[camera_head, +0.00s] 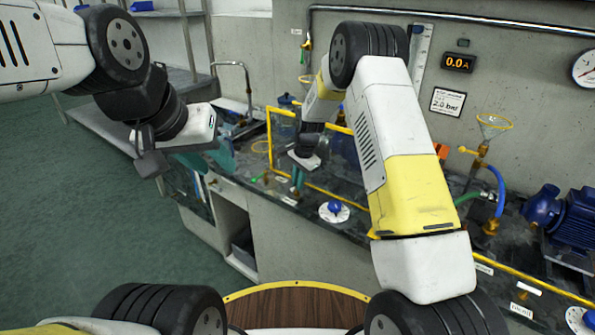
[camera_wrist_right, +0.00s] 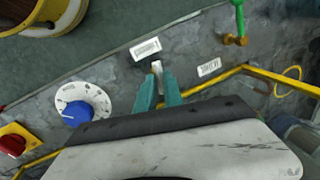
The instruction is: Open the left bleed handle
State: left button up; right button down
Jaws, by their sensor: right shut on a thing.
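My right gripper (camera_head: 297,180) reaches down to the bench top. In the right wrist view its teal fingers (camera_wrist_right: 157,88) are closed around a small pale handle (camera_wrist_right: 157,67), of which only the tip shows between them. A white label (camera_wrist_right: 146,48) lies just beyond it, too small to read, so I cannot confirm which handle this is. A green handle (camera_wrist_right: 238,14) on a brass fitting stands apart, toward the top right. My left gripper (camera_head: 221,154) hangs at the left in the head view, away from the held handle; its finger gap is not clear.
A blue knob on a white dial (camera_wrist_right: 77,112) sits close beside my right gripper, with a red knob (camera_wrist_right: 13,144) farther left. A yellow frame (camera_wrist_right: 200,85) runs close behind the fingers. A blue pump (camera_head: 570,220) stands at the bench's right.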

jog(key=shift+d+n, duration=0.1)
jog(key=shift+n, duration=0.7)
jog(key=c, duration=1.5)
grip_release()
jog(key=shift+s+d+r, duration=0.15)
jog(key=shift+d+r, duration=0.05)
jog(key=shift+r, duration=1.1)
jog(key=shift+s+d+r, duration=0.1)
jog(key=shift+d+r, duration=0.1)
jog(key=shift+r, duration=1.05)
jog(key=shift+s+d+r, duration=0.15)
jog(key=shift+d+r, duration=0.05)
jog(key=shift+r, duration=1.1)
